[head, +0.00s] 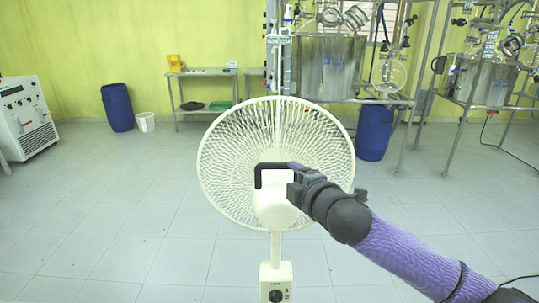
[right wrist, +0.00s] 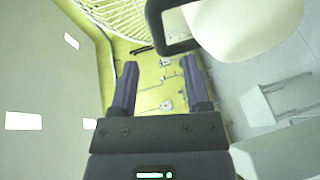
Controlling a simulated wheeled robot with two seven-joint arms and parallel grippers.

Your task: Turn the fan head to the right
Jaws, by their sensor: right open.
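A white standing fan is in front of me in the head view, its round wire cage facing away. The fan head's motor housing (head: 277,208) is at the middle of the cage (head: 222,165), with a black handle (head: 273,167) on top. My right gripper (head: 293,174) reaches in from the right and is at the handle's right side. In the right wrist view the gripper (right wrist: 162,88) is open, with nothing between its fingers. The black handle (right wrist: 152,22) and white housing (right wrist: 240,30) are just beyond the fingertips. I cannot tell whether they touch. My left gripper is not in view.
The fan's control box (head: 275,280) is on the pole below. Blue barrels (head: 117,107) (head: 374,132), a low table (head: 206,105) and glass reactors on metal frames (head: 328,65) stand at the back. The tiled floor around the fan is clear.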

